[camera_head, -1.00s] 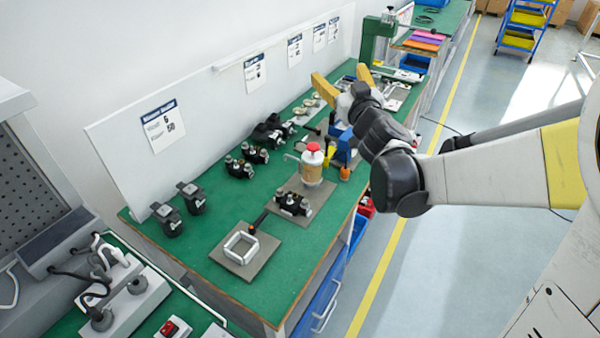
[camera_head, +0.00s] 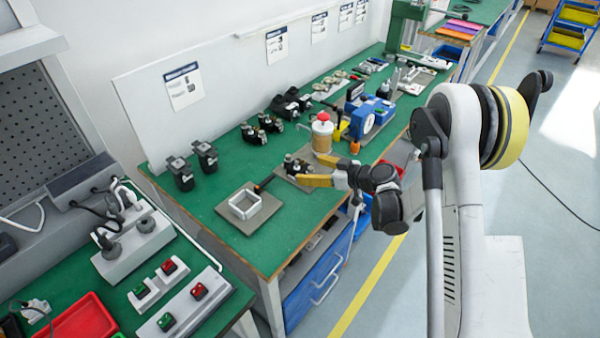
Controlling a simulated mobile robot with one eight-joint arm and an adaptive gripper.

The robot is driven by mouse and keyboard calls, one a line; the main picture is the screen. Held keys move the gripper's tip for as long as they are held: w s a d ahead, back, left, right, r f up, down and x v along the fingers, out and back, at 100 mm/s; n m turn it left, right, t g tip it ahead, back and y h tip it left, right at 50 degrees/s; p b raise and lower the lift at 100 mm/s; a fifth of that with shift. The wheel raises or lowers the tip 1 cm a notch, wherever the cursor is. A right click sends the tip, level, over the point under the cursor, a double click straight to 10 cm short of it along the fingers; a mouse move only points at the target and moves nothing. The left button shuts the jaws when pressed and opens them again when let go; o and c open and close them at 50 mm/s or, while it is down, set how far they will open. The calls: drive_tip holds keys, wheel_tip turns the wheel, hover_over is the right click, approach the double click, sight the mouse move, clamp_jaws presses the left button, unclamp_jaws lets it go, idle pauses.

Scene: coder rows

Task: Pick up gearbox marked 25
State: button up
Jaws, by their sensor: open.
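Several small dark mechanical units stand on the green bench, and I cannot read the number 25 on any of them. One dark unit (camera_head: 293,164) sits on a grey plate (camera_head: 283,176) near the bench's front edge. A pair of similar units stands further back, one on the left (camera_head: 254,134) and one on the right (camera_head: 271,122). My gripper (camera_head: 309,169) has yellow fingers and is open, just right of the unit on the plate. The fingers point left toward that unit and partly overlap it in the picture. I cannot tell whether they touch it.
A jar with a red lid (camera_head: 322,135) stands right behind the gripper, with a blue device (camera_head: 362,122) further right. A square metal frame (camera_head: 245,204) lies on a plate at left. Two black units (camera_head: 181,174) stand near the back board.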

sight(301, 167)
drive_tip(key=b+x, duration=0.1)
drive_tip(key=x, duration=0.3)
drive_tip(key=b+x, duration=0.1)
drive_tip(key=x, duration=0.1)
drive_tip(key=shift+w+d+f+b, duration=0.2)
drive_tip(key=shift+w+f+b, duration=0.15)
drive_tip(key=shift+r, duration=0.1)
drive_tip(key=c, duration=1.5)
